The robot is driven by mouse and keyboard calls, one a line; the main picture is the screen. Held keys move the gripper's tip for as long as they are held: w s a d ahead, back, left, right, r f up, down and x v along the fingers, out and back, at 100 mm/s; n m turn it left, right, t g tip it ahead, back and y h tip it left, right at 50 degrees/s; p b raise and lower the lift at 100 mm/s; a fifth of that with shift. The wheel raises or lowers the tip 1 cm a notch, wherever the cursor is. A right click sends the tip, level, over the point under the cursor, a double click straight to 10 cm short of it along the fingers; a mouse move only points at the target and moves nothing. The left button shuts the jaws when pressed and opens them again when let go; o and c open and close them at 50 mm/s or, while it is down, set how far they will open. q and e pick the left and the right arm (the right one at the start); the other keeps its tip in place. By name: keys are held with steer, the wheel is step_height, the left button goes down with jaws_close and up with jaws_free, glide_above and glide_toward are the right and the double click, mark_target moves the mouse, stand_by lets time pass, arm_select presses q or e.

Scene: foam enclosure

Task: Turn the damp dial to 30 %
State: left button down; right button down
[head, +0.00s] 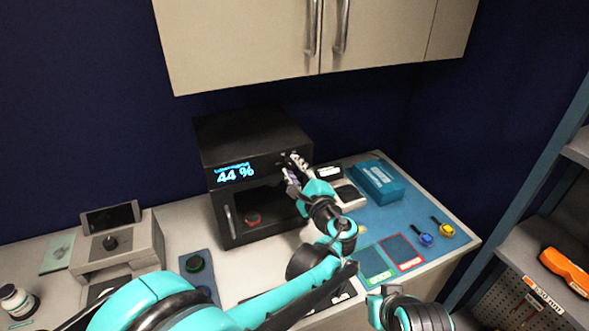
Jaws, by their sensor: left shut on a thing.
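A black cabinet (252,139) with a door handle stands on the counter. Its blue display (235,174) reads 44 %. My left gripper (291,166) is at the right end of the cabinet's front panel, beside the display. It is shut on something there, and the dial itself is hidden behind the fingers. My left arm comes in from the lower left. My right arm's teal and black links show at the bottom edge, with its gripper out of view.
A blue box (375,181) lies on the blue mat (386,223) at the right, with green and red outlined squares and blue and yellow tagged items. A grey device (119,245) stands at the left. Cupboards (240,45) hang above.

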arm_select(q)
steer(key=c, duration=1.2)
jaws_free()
steer(key=shift+s, duration=0.1)
steer(key=v, duration=0.7)
steer(key=shift+s, duration=0.2)
